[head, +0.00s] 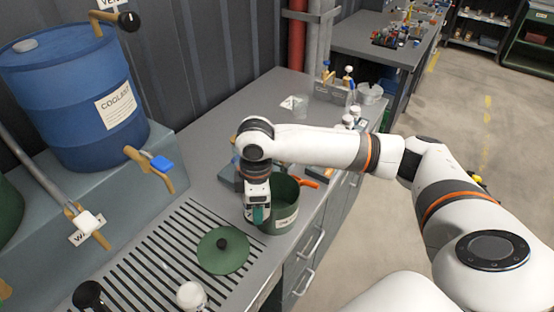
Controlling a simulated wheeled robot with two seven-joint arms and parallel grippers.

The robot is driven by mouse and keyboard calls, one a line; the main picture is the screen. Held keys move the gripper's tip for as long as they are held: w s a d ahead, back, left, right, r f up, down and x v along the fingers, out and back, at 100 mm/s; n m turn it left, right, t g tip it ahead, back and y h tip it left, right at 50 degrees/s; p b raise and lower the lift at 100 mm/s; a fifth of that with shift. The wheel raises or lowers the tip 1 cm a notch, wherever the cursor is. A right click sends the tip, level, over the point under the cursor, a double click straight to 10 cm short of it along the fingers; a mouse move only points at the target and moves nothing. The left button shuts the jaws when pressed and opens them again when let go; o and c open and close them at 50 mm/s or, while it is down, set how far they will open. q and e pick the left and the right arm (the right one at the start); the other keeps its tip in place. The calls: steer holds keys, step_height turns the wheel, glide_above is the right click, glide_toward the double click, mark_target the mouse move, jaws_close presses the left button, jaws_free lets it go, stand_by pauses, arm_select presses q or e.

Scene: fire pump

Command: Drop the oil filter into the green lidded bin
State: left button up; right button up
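The green bin (285,219) stands open on the grey counter, with a white label on its side. Its round green lid (218,261) with a black knob lies apart from it on the slatted drain grate. My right gripper (259,214) points down at the bin's left rim, overlapping it in the picture. A small teal piece shows at its fingertips; I cannot tell whether this is a held oil filter or part of the gripper. I cannot make out the oil filter for certain anywhere. My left gripper is not in view.
A blue coolant drum (72,92) with a tap stands on a raised block at the left. White-topped containers (350,119) and a grey pot (370,92) stand at the counter's far end. An orange-handled item (308,183) lies by the bin. The counter behind the arm is mostly clear.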

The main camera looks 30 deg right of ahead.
steer(key=w+d+n+p, duration=0.75)
steer(key=d+n, duration=0.25)
steer(key=n, duration=1.1)
steer(key=f+b, duration=0.1)
steer(key=f, duration=0.1)
steer(key=f+b, duration=0.4)
steer(key=shift+d+f, duration=0.25)
steer(key=shift+f, duration=0.05)
steer(key=shift+r, duration=0.1)
steer(key=o, duration=1.2)
steer(key=shift+s, duration=0.1)
